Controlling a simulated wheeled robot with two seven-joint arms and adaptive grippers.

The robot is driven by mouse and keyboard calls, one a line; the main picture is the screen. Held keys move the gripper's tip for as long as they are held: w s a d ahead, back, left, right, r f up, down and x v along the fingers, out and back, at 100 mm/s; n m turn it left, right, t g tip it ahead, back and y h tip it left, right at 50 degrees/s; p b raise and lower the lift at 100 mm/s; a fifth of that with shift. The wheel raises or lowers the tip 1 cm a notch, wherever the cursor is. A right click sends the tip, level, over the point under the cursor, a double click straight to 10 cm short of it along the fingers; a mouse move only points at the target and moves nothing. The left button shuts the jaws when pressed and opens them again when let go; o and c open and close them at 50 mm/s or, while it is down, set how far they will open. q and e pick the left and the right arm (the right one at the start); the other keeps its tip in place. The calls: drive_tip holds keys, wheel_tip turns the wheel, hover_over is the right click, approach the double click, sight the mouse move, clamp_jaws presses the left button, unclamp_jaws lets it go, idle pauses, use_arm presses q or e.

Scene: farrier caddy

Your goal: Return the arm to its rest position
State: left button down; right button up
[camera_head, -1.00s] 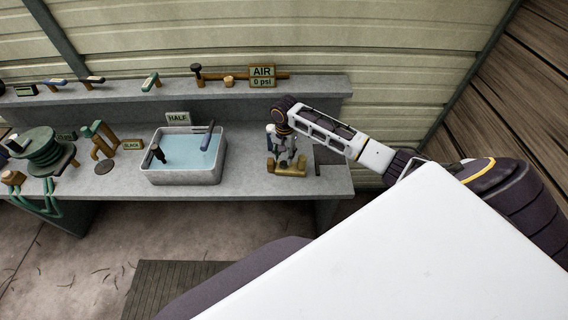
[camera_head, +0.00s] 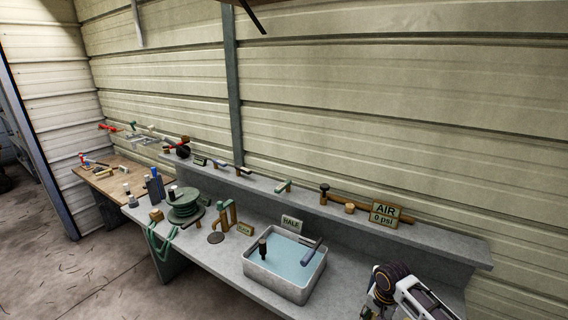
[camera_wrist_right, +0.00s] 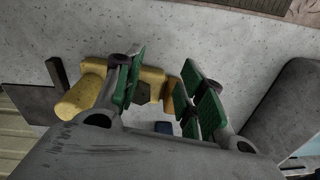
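My right arm comes in at the lower right of the head view, its wrist over the right end of the grey bench. The right gripper (camera_head: 376,308) is mostly cut off there by the bottom edge. In the right wrist view the right gripper (camera_wrist_right: 158,75) is open, with its green pads apart. A yellow-brown block-like stand (camera_wrist_right: 85,90) lies on the grey surface beyond and partly behind the fingers. A small blue thing (camera_wrist_right: 164,127) shows low between the fingers; I cannot tell what it is. My left gripper is not in view.
A water basin (camera_head: 251,271) stands left of my right arm, with the HALF sign (camera_head: 292,222) behind it. A raised shelf (camera_head: 440,246) with the AIR sign (camera_head: 385,214) runs along the wall. A green hose reel (camera_head: 185,207) and a wooden table (camera_head: 118,186) are farther left.

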drive_tip(key=s+a+r+n+t+y, duration=0.1)
drive_tip(key=s+a+r+n+t, duration=0.15)
drive_tip(key=s+a+n, duration=0.8)
drive_tip(key=shift+s+d+r+h, duration=0.5)
drive_tip(key=shift+s+d+r, duration=1.65)
drive_tip(key=shift+s, duration=2.7)
wheel_tip(320, 180, down, 34)
drive_tip(key=s+f+b, duration=0.1)
drive_tip(key=s+b, duration=0.1)
drive_tip(key=s+d+f+g+b, duration=0.2)
drive_tip(key=s+d+f, duration=0.1)
drive_tip(key=s+f, duration=1.8)
drive_tip(key=shift+s+d+f, duration=0.2)
drive_tip(key=shift+s+f, duration=0.05)
drive_tip(key=shift+s, duration=0.65)
drive_tip(key=shift+n, duration=0.25)
